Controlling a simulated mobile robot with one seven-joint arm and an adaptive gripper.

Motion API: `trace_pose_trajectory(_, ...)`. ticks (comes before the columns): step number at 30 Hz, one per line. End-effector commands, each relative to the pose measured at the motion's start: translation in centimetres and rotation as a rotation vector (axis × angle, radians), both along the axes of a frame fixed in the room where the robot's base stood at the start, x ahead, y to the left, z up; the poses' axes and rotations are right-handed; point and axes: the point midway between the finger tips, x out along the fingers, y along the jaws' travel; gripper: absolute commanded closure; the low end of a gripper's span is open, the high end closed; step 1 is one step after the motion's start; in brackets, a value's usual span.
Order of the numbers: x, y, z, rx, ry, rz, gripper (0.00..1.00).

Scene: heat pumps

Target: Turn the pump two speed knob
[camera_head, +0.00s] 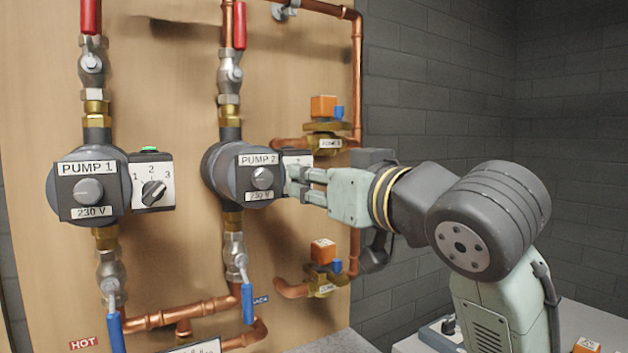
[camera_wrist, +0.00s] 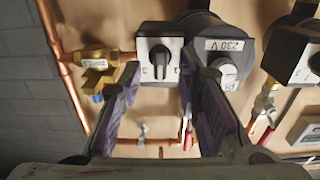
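Pump 2 (camera_head: 232,175) has a grey body and a "PUMP 2" label, with a small white speed panel (camera_head: 297,159) on its right side. In the head view my gripper (camera_head: 291,183) is in front of this panel and hides its knob. In the wrist view the black speed knob (camera_wrist: 161,57) shows on the white panel face, between and beyond the two fingers. My gripper (camera_wrist: 160,76) is open there, one finger on each side of the knob, with nothing between them. I cannot tell whether a finger touches the knob or panel.
Pump 1 (camera_head: 91,189) with its own speed knob (camera_head: 153,192) is at left. Copper pipes (camera_head: 357,80), red valve handles (camera_head: 239,25), blue handles (camera_head: 247,303) and orange-topped valves (camera_head: 323,106) surround the pumps on the wooden board. A dark brick wall stands at right.

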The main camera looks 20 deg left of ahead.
Motion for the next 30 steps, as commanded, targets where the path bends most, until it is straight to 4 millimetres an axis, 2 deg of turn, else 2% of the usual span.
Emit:
trace_pose_trajectory(9,-3.9,-5.1,0.1,0.001,-0.003,-0.004,0.69)
trace_pose_trajectory(15,-6.0,-7.8,0.1,0.001,-0.003,-0.003,0.69)
trace_pose_trajectory(21,-6.8,-8.8,0.0,0.0,-0.001,-0.002,0.69)
trace_pose_trajectory(30,-6.9,-8.8,0.0,0.0,-0.001,-0.001,0.69)
